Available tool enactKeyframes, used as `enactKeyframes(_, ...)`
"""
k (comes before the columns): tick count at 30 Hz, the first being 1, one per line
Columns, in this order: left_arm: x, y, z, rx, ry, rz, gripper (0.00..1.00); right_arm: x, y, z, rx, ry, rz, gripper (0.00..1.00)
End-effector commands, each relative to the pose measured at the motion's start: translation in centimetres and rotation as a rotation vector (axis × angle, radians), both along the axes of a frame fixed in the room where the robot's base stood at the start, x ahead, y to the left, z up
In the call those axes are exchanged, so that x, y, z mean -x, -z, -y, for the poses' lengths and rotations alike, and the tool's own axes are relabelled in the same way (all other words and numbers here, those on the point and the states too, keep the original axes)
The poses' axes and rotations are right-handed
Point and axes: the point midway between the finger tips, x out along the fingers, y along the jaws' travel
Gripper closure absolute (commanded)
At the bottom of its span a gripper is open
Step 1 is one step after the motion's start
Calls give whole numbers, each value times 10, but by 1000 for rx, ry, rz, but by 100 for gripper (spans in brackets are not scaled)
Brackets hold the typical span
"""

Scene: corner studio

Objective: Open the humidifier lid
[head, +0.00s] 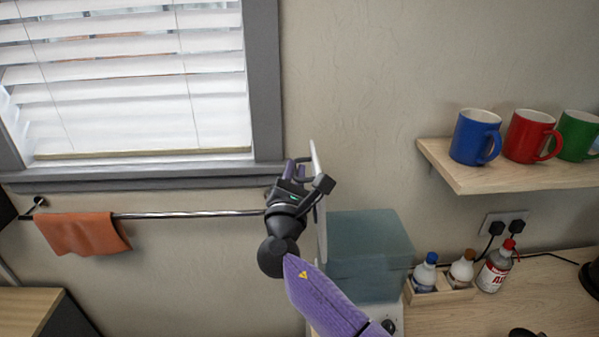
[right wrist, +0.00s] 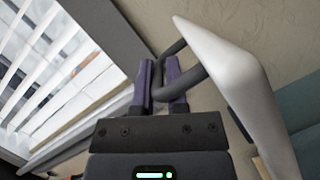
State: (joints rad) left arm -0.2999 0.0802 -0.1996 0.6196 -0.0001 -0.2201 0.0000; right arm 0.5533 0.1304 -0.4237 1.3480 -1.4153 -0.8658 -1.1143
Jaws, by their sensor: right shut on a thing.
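The humidifier has a translucent teal tank (head: 370,250) on a white base, standing on the counter. Its white lid (head: 319,228) stands about upright along the tank's left side, seen nearly edge-on. The lid also fills the upper right of the right wrist view (right wrist: 232,68). My right gripper (head: 297,170) is left of the lid, with its purple fingers shut on the dark lid handle (right wrist: 188,80). Where the lid meets the humidifier is partly hidden behind my arm. My left gripper is out of view.
A shelf (head: 500,178) with blue, red and green mugs is at right. Below it, several bottles (head: 495,267) stand on the counter (head: 520,295). A towel bar (head: 190,214) with an orange towel (head: 82,234) runs under the window, left of my gripper.

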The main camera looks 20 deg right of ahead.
Motion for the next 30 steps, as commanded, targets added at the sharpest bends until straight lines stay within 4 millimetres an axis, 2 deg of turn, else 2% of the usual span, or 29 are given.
enactKeyframes(8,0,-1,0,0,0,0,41,0,-4,-1,2,-3,7,100)
enactKeyframes(9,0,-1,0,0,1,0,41,0,-4,-1,2,-3,7,76)
enactKeyframes(13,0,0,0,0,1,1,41,0,-3,-1,0,-3,5,50)
enactKeyframes(23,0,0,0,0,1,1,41,5,1,-4,-2,-4,3,50)
enactKeyframes(30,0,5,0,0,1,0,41,54,19,-31,-4,-4,1,50)
